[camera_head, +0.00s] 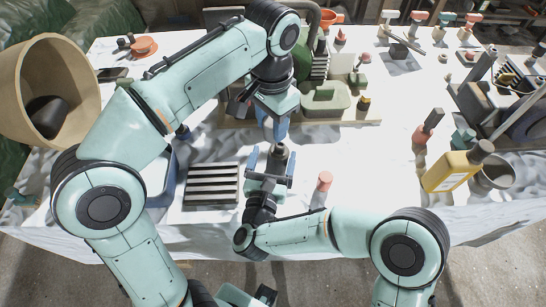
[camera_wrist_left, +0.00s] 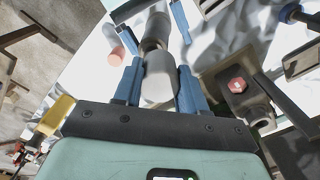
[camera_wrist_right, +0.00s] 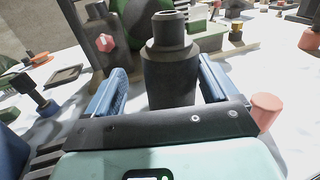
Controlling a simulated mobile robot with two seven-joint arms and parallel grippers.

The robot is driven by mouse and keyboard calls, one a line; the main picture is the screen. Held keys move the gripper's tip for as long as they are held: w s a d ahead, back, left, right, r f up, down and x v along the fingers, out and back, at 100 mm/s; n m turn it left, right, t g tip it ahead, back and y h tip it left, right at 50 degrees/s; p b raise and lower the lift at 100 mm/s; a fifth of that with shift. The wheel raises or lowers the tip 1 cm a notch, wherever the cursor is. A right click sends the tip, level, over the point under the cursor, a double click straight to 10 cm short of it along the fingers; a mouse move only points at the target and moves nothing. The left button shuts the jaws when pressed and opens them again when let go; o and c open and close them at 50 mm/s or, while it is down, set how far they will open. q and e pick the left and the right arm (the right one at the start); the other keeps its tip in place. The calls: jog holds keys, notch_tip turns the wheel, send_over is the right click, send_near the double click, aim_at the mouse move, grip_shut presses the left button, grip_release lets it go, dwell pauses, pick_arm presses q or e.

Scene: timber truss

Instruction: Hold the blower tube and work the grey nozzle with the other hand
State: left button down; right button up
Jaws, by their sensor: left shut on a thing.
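The dark grey blower tube (camera_wrist_right: 170,75) stands upright, with a stepped, narrower top. In the head view the tube (camera_head: 280,153) is near the table's front. My right gripper (camera_head: 270,168) is around it; the right wrist view shows gaps between the fingers (camera_wrist_right: 165,88) and the tube, so it is open. My left gripper (camera_head: 277,122) comes down from above, just behind the tube's top. In the left wrist view it (camera_wrist_left: 160,78) is shut on a lighter grey cylinder, the grey nozzle (camera_wrist_left: 158,85). The nozzle is hidden in the head view, and the exact gap to the tube is unclear.
A striped black-and-white block (camera_head: 211,185) lies to the left. A pink-topped cylinder (camera_head: 323,183) stands close to the right of my right gripper. A yellow bottle (camera_head: 455,170) and tools crowd the right side. The table between them is mostly clear.

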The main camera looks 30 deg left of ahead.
aim_at(271, 166)
jog(key=v, duration=0.7)
jog(key=shift+s, duration=0.25)
dwell(0.5)
